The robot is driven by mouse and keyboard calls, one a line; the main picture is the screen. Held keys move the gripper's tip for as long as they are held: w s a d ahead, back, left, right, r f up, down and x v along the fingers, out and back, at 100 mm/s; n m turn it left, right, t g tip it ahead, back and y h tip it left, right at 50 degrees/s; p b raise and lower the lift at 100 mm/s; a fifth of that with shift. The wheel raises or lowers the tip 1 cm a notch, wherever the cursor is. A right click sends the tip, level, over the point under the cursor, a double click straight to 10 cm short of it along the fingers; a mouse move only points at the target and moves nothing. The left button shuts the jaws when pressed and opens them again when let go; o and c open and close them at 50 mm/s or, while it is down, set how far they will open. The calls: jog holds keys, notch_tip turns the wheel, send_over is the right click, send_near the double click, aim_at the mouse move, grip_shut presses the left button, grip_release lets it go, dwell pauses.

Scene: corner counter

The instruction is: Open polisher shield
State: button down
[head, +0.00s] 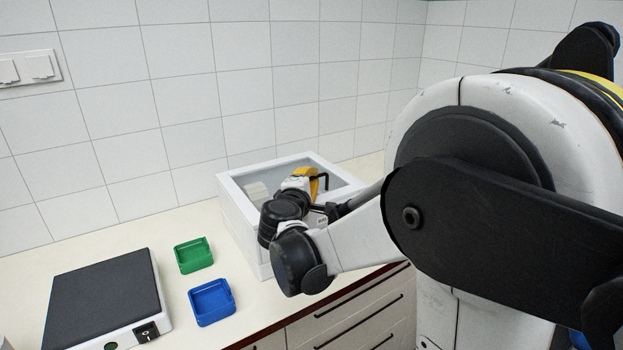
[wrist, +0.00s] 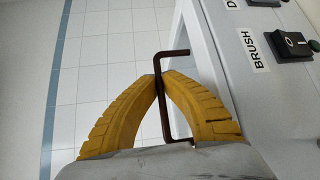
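The polisher (head: 240,225) is a white box on the counter in the head view, with a clear shield (head: 336,171) in a white frame on top. The shield looks down on the box. The dark shield handle (wrist: 183,92) is a bent bar beside the polisher's white panel (wrist: 235,85) in the wrist view. My gripper (wrist: 160,77) has its two yellow fingers brought together on the handle's long bar. In the head view my gripper (head: 311,178) is at the polisher's top; my arm hides much of the box's front and right.
A green tray (head: 194,265) and a blue tray (head: 213,321) stand left of the polisher. A device with a dark top plate (head: 105,295) is farther left. The tiled wall (head: 170,100) is behind. A black switch (wrist: 292,45) is by the BRUSH label (wrist: 253,52).

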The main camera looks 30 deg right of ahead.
jog(key=shift+w+r+p, duration=0.1)
jog(key=shift+r+p, duration=0.45)
jog(key=shift+p, duration=0.05)
jog(key=w+r+n+g+y+p, duration=0.1)
jog(key=w+r+n+g+p, duration=0.2)
jog(key=w+r+p, duration=0.5)
jog(key=shift+w+a+r+g+y+p, duration=0.2)
jog(key=shift+r+g+y+p, duration=0.25)
jog(key=shift+r+p, duration=2.65)
jog(key=shift+f, duration=0.25)
jog(key=c, duration=1.6)
grip_release()
jog(key=shift+w+d, duration=0.1)
jog(key=shift+o, duration=0.2)
